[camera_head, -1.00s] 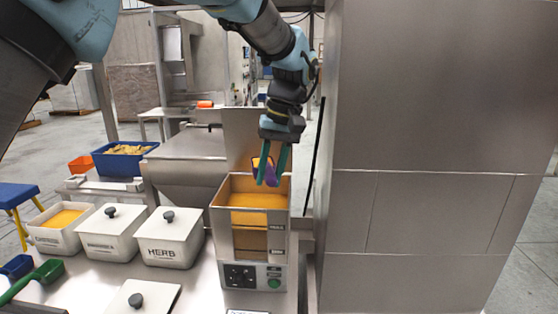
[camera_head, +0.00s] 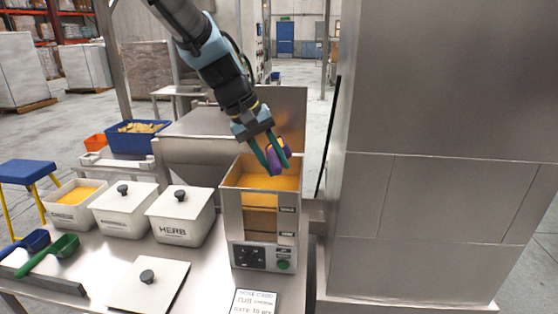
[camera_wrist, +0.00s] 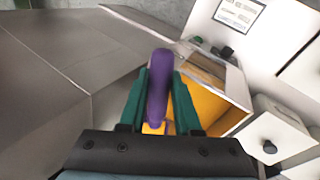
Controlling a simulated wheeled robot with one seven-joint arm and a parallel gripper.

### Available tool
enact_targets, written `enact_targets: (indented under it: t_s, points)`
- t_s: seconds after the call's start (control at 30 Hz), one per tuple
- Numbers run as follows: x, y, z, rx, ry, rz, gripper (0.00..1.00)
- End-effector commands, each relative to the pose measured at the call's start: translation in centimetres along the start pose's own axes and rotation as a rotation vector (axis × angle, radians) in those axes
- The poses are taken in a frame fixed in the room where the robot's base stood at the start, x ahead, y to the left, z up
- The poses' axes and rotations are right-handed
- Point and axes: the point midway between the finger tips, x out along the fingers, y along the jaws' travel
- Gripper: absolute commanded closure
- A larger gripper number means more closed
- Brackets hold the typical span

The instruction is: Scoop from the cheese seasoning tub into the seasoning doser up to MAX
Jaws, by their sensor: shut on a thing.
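The seasoning doser (camera_head: 235,225) is a steel box with an open top and a front window that shows orange-yellow seasoning inside. My gripper (camera_head: 270,160) is shut on the handle of a purple scoop (camera_head: 276,161) just above the doser's open top. In the wrist view the purple handle (camera_wrist: 158,88) lies between the green fingers, and a bit of orange shows beside it near the palm. The scoop's bowl is mostly hidden. The open cheese seasoning tub (camera_head: 68,214) at the left holds orange powder.
Two lidded white tubs, one marked HERB (camera_head: 181,215), stand between the open tub and doser. A blue scoop (camera_head: 30,241), a green scoop (camera_head: 58,252) and a loose white lid (camera_head: 147,283) lie in front. A tall steel cabinet (camera_head: 420,150) stands close on the right.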

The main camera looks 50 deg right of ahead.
Motion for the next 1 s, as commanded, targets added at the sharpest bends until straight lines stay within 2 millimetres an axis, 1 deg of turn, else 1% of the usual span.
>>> enact_targets:
  t_s: [0.07,1.0]
  points:
    - [0.24,-0.23,-0.02,-0.001,0.001,0.025,1.00]
    - [-0.25,-0.89,-0.01,-0.007,-0.001,0.244,1.00]
